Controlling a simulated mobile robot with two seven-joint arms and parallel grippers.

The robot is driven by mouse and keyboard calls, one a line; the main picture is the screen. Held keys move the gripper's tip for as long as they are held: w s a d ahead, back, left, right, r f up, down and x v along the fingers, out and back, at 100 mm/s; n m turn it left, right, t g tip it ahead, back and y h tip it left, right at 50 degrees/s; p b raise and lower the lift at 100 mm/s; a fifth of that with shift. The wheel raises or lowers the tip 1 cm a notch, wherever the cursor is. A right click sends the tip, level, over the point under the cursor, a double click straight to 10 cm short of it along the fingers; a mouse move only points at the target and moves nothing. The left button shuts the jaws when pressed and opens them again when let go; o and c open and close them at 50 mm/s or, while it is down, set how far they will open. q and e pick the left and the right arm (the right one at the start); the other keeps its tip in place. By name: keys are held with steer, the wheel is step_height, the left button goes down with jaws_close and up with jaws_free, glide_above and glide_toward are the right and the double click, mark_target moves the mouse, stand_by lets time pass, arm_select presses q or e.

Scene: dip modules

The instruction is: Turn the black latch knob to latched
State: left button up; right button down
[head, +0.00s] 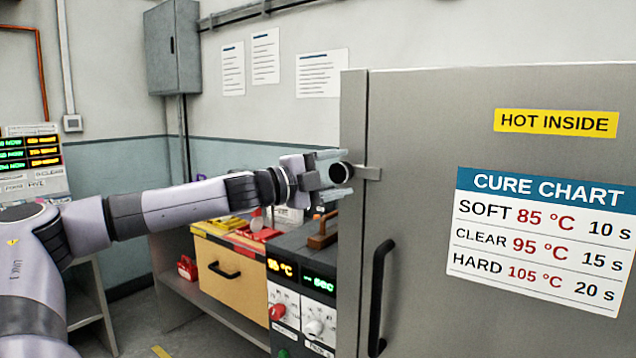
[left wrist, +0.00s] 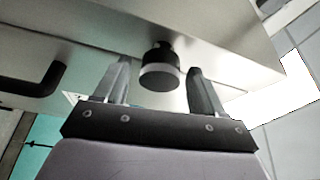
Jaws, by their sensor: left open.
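The black latch knob (head: 340,173) sits on a metal bracket at the left edge of the grey cabinet door (head: 420,120). In the left wrist view the knob (left wrist: 159,70) is a short black cylinder with a pale ring. My left gripper (head: 335,173) is open at the knob, its fingers above and below it in the head view. In the left wrist view the fingers (left wrist: 158,88) stand on either side of the knob, with a gap on each side. The knob's far side is hidden. My right gripper is not in view.
A black door handle (head: 380,295) is below the knob, and it also shows in the left wrist view (left wrist: 35,80). A control box (head: 300,300) with dials and a yellow drawer unit (head: 235,272) stand behind my left arm. The wall behind carries papers and a grey box (head: 172,48).

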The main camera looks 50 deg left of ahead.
mark_target(336, 174)
arm_select(q)
steer(key=s+b, duration=0.4)
steer(key=s, duration=0.1)
steer(key=shift+a+f+b, duration=0.25)
steer(key=shift+a+b, duration=0.05)
steer(key=shift+a, duration=0.1)
steer(key=shift+s+a+b, duration=0.1)
steer(key=shift+s+b, duration=0.2)
steer(key=shift+s, duration=0.45)
